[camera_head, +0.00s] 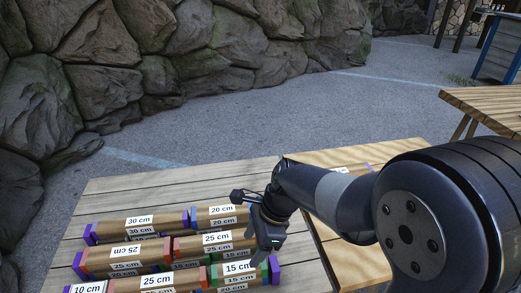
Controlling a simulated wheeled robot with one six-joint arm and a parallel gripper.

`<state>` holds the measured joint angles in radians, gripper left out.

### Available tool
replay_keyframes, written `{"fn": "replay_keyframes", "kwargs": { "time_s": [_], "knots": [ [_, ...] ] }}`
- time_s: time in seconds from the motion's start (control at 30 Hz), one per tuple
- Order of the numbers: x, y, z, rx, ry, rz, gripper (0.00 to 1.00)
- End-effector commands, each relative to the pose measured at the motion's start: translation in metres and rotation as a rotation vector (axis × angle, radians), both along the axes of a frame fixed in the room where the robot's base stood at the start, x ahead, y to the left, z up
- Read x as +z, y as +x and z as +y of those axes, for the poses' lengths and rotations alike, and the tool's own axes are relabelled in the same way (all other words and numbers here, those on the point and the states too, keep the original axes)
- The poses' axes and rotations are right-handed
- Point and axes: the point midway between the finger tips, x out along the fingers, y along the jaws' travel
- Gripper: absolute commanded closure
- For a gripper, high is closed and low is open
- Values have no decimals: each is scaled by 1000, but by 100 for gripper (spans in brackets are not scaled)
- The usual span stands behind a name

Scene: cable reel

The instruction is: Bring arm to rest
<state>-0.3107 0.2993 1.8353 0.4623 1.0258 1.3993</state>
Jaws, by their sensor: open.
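My arm reaches in from the right over a wooden table (115,196). My gripper (268,240) points down at the right end of a group of labelled brown blocks, close to the block marked 15 cm (238,268). The jaws are open; the fingertips are small in view, and I cannot tell if they touch a block. Other blocks carry labels such as 30 cm (150,229), 20 cm (210,219), 25 cm (215,246) and 10 cm (88,289), with purple, blue, red or green ends.
A second, lighter wooden tabletop (320,158) lies under my arm, with a partly hidden purple-ended block on it. Another wooden table (490,105) and a blue cabinet (498,50) stand at the right. A rock wall (190,45) runs behind; the paved ground (270,115) between is clear.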

Motion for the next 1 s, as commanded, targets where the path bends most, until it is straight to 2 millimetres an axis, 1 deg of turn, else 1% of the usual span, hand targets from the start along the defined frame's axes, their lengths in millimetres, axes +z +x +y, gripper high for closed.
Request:
{"fn": "replay_keyframes", "kwargs": {
  "time_s": [0.17, 0.27, 0.37, 0.6, 0.8, 0.93, 1.0],
  "knots": [
    [-2, 0, 1, 0, 0, 1, 39],
    [-9, -1, 3, 2, -1, 3, 39],
    [-22, -3, 8, 3, -1, 4, 39],
    [-65, -7, 25, 2, -1, 5, 39],
    [-93, -9, 37, 2, -1, 3, 39],
    [-102, -10, 41, 2, 0, 1, 39],
    [-95, -10, 41, 1, 1, -1, 39]
  ]
}}
